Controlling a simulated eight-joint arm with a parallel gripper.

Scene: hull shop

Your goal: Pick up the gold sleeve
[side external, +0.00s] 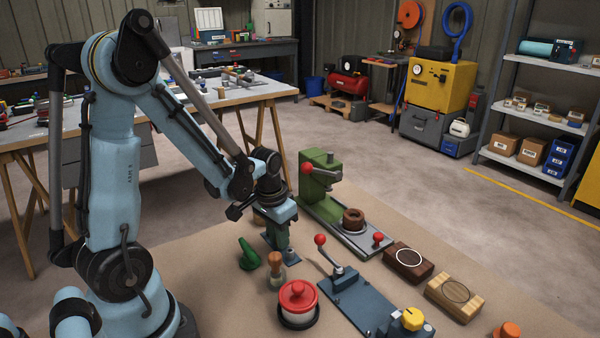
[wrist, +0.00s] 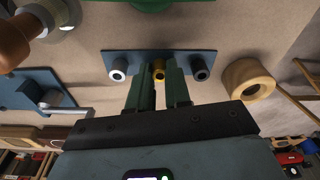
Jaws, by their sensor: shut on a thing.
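The gold sleeve (wrist: 158,70) sits between the green fingertips of my gripper (wrist: 159,84) in the wrist view. The fingers are shut on it. It is at the middle of a dark blue plate (wrist: 137,57), between a pale silver sleeve (wrist: 117,73) on the left and a dark grey sleeve (wrist: 200,71) on the right. In the side external view my gripper (side external: 282,243) points down at the low blue plate (side external: 267,250) on the bench. The gold sleeve is hidden there by the fingers.
A wooden ring (wrist: 238,80) lies right of the plate. A green press (side external: 320,185) stands behind. A blue lever fixture (side external: 362,302) is at front right.

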